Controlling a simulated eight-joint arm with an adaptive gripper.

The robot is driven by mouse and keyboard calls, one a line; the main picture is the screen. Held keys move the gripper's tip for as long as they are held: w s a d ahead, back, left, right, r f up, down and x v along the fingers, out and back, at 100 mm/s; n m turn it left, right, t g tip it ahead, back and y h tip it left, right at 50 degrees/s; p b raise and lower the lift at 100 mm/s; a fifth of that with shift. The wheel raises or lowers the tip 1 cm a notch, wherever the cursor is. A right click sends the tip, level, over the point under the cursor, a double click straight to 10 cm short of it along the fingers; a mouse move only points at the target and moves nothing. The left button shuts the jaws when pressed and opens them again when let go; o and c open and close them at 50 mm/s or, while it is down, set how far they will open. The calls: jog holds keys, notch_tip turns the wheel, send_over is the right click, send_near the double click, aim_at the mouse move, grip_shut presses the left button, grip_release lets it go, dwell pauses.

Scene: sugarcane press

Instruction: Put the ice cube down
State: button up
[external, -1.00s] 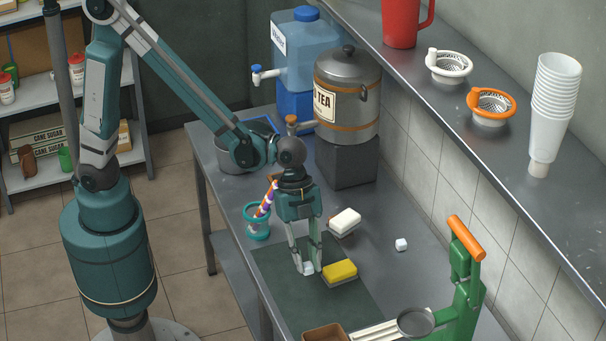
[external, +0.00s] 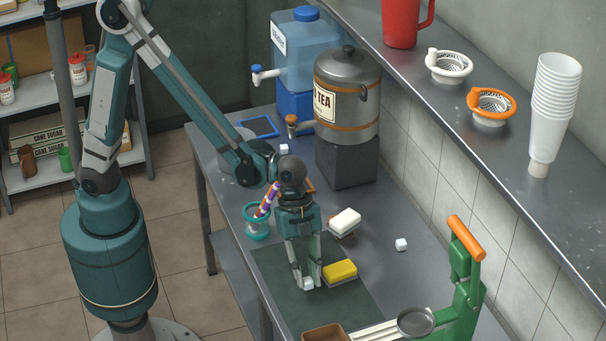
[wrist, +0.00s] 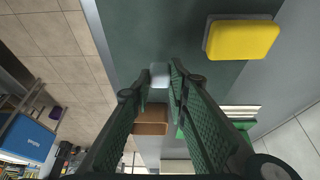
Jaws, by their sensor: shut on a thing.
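A small pale ice cube (external: 308,284) is between the fingertips of my gripper (external: 306,281), over the dark green mat (external: 275,262). The wrist view also shows the ice cube (wrist: 159,72) between the two green finger pads of my gripper (wrist: 160,80). The gripper is shut on it and points down. I cannot tell whether the cube touches the mat. Another white cube (external: 401,244) lies on the metal table to the right, and one more (external: 284,149) is near the tea urn.
A yellow sponge (external: 340,269) lies just right of my gripper, with a white-topped block (external: 345,221) behind it. A teal-rimmed cup (external: 257,228) stands to the left. A brown box (external: 324,334) and green press (external: 468,290) are in front.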

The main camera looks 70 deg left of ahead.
aim_at(305, 278)
jog(key=shift+f, duration=0.35)
jog(key=shift+f+b, duration=0.5)
jog(key=shift+f, duration=1.35)
jog(key=shift+f, duration=0.15)
jog(key=o, duration=0.7)
jog(key=shift+r, duration=0.2)
jog(key=shift+p+v, duration=1.35)
jog(key=shift+v, duration=4.65)
jog(key=shift+a, duration=0.2)
